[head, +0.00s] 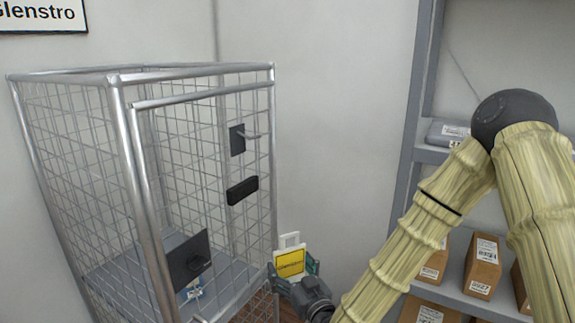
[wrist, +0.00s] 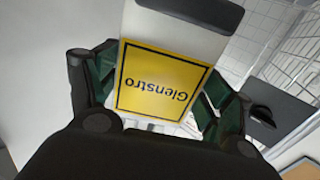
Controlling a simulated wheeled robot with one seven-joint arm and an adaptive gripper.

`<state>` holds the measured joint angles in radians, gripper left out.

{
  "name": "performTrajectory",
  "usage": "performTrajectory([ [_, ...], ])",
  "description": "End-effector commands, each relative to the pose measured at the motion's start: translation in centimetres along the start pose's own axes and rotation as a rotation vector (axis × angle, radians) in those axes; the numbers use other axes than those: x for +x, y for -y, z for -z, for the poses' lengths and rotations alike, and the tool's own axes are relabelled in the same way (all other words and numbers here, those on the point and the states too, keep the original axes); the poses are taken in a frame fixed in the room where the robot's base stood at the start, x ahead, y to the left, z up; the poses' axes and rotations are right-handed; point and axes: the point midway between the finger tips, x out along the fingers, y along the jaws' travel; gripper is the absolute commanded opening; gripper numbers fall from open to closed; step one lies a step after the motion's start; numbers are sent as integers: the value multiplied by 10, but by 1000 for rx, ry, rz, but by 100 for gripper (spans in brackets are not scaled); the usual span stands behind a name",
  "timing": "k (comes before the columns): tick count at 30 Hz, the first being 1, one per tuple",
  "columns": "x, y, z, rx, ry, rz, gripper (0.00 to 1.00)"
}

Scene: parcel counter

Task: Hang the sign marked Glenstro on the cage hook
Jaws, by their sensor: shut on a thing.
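The sign (head: 291,263) is a white plate with a loop at its top and a yellow, black-edged label. In the wrist view its label (wrist: 160,84) reads Glenstro, upside down. My gripper (head: 295,272) is shut on the sign, one finger at each side, and holds it upright to the right of the wire cage (head: 130,95). A dark plate with a pale hook (head: 250,136) sticks out from the cage front, above and left of the sign. The sign and hook are apart.
A black handle (head: 242,190) sits below the hook. A larger dark plate with a black knob (head: 188,262) is lower on the cage; a small item lies near it. A wall board (head: 42,14) also reads Glenstro. Shelves with parcels (head: 482,265) stand at right.

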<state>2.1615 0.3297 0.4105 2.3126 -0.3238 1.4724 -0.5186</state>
Motion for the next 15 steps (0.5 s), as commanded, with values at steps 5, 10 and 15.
performTrajectory([
  [5,27,-4,73,0,-15,88,37],
  [10,48,-10,140,0,-12,186,37],
  [15,60,-18,196,0,-8,263,37],
])
